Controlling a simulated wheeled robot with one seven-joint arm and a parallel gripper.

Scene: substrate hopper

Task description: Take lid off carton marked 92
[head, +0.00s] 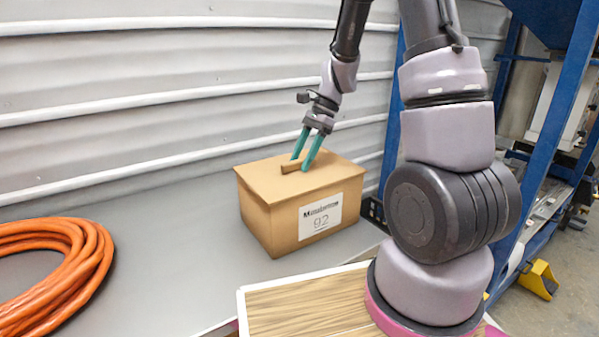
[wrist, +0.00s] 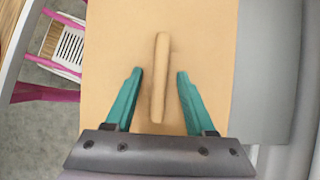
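The carton marked 92 (head: 283,232) stands upright on the grey surface, its white label facing my body. Its flat brown lid (head: 258,180) is on top, and a bar-shaped handle (head: 293,167) rises from the lid. My gripper (head: 302,158) points down at the handle with its teal fingers apart. In the wrist view the handle (wrist: 160,78) runs lengthwise between the two fingertips of my gripper (wrist: 158,75), with a gap on each side. The lid (wrist: 205,40) fills the middle of that view.
A coiled orange hose (head: 75,285) lies on the grey surface (head: 170,240) at left. A corrugated wall (head: 130,95) rises behind the carton. A blue frame (head: 545,140) stands at right. The surface between hose and carton is clear.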

